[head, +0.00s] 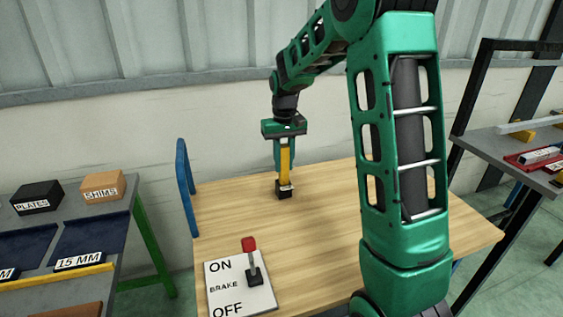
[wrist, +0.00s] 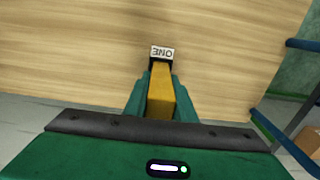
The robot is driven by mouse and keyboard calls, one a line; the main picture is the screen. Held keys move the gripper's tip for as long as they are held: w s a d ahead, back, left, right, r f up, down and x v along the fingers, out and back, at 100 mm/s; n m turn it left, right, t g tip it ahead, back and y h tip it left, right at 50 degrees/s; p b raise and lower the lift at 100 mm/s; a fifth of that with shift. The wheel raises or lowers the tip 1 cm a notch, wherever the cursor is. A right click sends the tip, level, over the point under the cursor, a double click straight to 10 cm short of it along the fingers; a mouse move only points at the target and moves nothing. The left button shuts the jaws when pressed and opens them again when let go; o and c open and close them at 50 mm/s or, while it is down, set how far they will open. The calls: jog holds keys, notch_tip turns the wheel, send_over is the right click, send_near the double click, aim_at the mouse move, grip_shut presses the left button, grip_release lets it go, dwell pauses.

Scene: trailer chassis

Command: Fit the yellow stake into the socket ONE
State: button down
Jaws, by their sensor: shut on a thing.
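The yellow stake (head: 286,162) stands upright in my gripper (head: 280,166), which is shut on it above the wooden table. In the wrist view the stake (wrist: 160,103) lies between the two green fingers of my gripper (wrist: 160,88). The socket ONE (head: 283,195) is a small black block on the table with a white label. In the wrist view its label (wrist: 162,53) reads ONE upside down, just beyond the stake's far end. The stake's lower end meets the socket's top in the head view. I cannot tell whether it is inside the opening.
A brake plate (head: 226,297) with a red-knobbed lever (head: 252,262) lies at the table's front left. A blue rail (head: 185,187) stands at the left edge. The table top (head: 320,215) around the socket is clear. Side benches hold boxes and trays.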

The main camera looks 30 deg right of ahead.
aim_at(284, 145)
jog(key=shift+f, duration=1.85)
jog(key=c, duration=1.4)
grip_release()
notch_tip(284, 145, up, 11)
jog(key=shift+w+f, duration=0.1)
